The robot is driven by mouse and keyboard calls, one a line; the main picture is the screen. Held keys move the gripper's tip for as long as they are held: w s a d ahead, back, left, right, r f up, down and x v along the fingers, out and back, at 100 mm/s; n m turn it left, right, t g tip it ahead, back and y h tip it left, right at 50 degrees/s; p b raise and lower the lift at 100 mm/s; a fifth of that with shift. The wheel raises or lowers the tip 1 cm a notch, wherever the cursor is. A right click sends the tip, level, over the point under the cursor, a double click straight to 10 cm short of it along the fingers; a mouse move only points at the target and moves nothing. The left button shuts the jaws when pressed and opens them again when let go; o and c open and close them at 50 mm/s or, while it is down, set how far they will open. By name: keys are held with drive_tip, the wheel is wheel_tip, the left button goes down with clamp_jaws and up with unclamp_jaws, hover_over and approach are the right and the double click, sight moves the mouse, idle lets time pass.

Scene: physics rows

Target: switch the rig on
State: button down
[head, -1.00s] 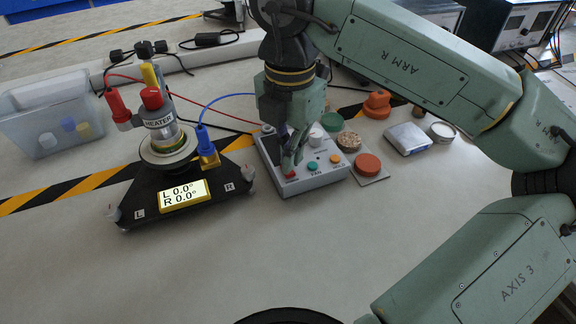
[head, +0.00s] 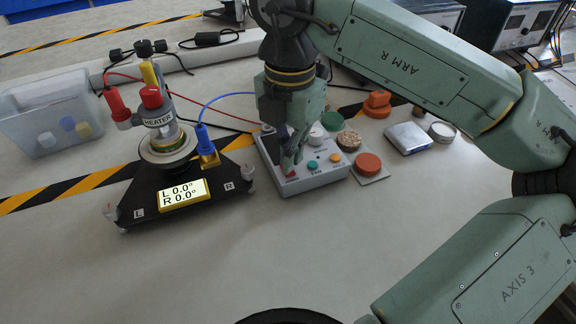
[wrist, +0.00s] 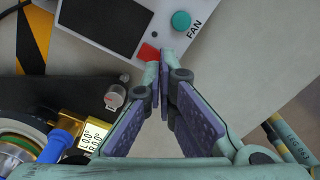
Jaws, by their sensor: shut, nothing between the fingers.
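The rig is a black triangular base (head: 150,208) with a heater unit (head: 160,124) on it and a lit display (head: 184,195) reading L 0.0° and R 0.0°. A grey control box (head: 318,179) stands to its right. It has a red switch (head: 291,170), a teal button (head: 312,165) marked FAN and an orange button (head: 336,159). My gripper (head: 289,168) points down at the red switch, fingers shut and empty. In the wrist view the fingertips (wrist: 160,56) are at the red switch (wrist: 149,53); I cannot tell whether they touch it. The teal button (wrist: 181,21) is beside them.
Several coloured discs, including an orange one (head: 367,163), lie right of the box. A silver block (head: 407,138) is further right. A clear bin (head: 50,115) stands at the left. Cables run behind the rig. The front table area is clear.

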drive_tip(key=shift+f+b, duration=0.9)
drive_tip(key=shift+f, duration=0.15)
idle(0.4)
drive_tip(key=shift+r+p, duration=2.1)
drive_tip(key=shift+r, duration=1.45)
